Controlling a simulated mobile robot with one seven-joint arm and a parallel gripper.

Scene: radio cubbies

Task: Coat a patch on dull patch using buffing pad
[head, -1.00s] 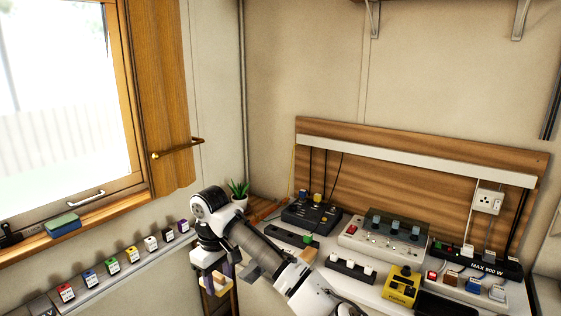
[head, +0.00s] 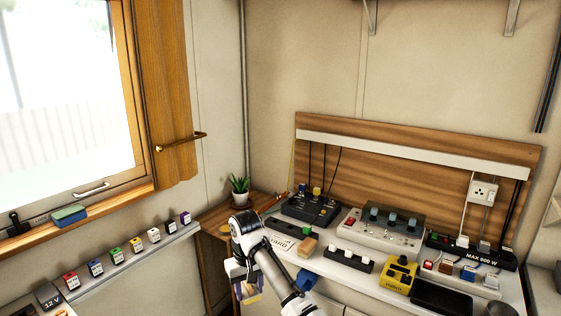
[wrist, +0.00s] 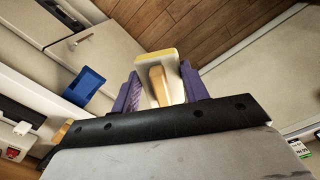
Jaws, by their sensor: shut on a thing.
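The buffing pad (wrist: 143,62) is a pale cream block with a yellow edge and a wooden handle (wrist: 158,85), seen in the wrist view. My gripper (wrist: 161,74) has purple fingers on both sides of the handle and is shut on it. In the head view my gripper (head: 243,284) hangs low in front of the bench's left end, with the pad (head: 250,293) partly hidden beneath it. In the wrist view the pad is over the wooden floor, apart from any surface. I cannot pick out the dull patch in either view.
A potted plant (head: 239,190) stands in the corner. Several coloured cartridges (head: 137,245) line the left ledge. A blue item (wrist: 84,86) shows below.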

